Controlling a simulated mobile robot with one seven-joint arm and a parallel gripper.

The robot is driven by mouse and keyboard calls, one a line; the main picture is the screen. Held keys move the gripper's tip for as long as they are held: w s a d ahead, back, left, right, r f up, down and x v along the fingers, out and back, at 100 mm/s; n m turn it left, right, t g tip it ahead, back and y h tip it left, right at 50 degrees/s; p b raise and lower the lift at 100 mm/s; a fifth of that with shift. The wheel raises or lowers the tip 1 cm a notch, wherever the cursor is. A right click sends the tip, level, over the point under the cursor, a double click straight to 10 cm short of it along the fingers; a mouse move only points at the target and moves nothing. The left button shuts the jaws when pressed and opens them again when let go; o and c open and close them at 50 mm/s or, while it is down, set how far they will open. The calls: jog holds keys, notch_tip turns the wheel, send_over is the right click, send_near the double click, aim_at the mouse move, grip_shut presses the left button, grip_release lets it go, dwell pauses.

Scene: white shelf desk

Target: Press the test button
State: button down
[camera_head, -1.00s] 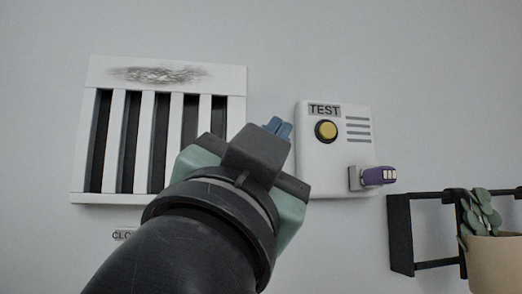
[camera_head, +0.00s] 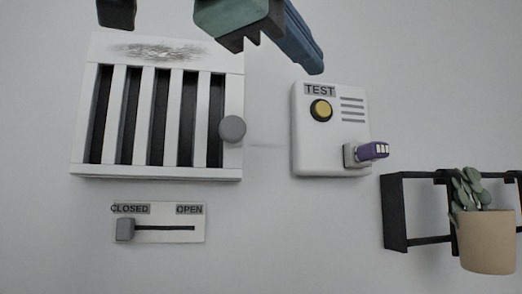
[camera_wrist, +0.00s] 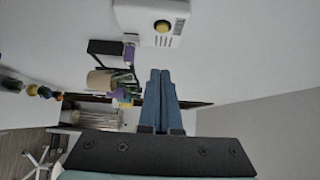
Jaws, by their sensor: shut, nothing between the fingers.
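The test button (camera_head: 320,110) is a round yellow button in a dark ring on a white wall box (camera_head: 331,152) labelled TEST. My gripper (camera_head: 316,68) is at the top of the head view, its blue fingers shut and empty. In that picture the fingertips show just above the box's top edge, apart from the button. The wrist view shows the yellow button (camera_wrist: 161,27) on the white box (camera_wrist: 140,14) at the top, beyond the shut blue fingers (camera_wrist: 161,74). The button is fully visible in both views.
A purple-handled part (camera_head: 373,151) sticks out at the box's lower right. Left of the box are a slatted white vent (camera_head: 160,172) with a grey knob (camera_head: 232,129) and a CLOSED/OPEN slider (camera_head: 125,229). A black wall rack (camera_head: 394,212) and potted plant (camera_head: 488,240) are at right.

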dwell(0.3)
jog(key=p, duration=0.5)
send_near(330, 109)
jog(key=s+d+x, duration=0.1)
jog(key=x, duration=0.4)
jog(key=shift+w+a, duration=0.25)
jog(key=shift+w, duration=0.65)
jog(key=shift+p, duration=0.3)
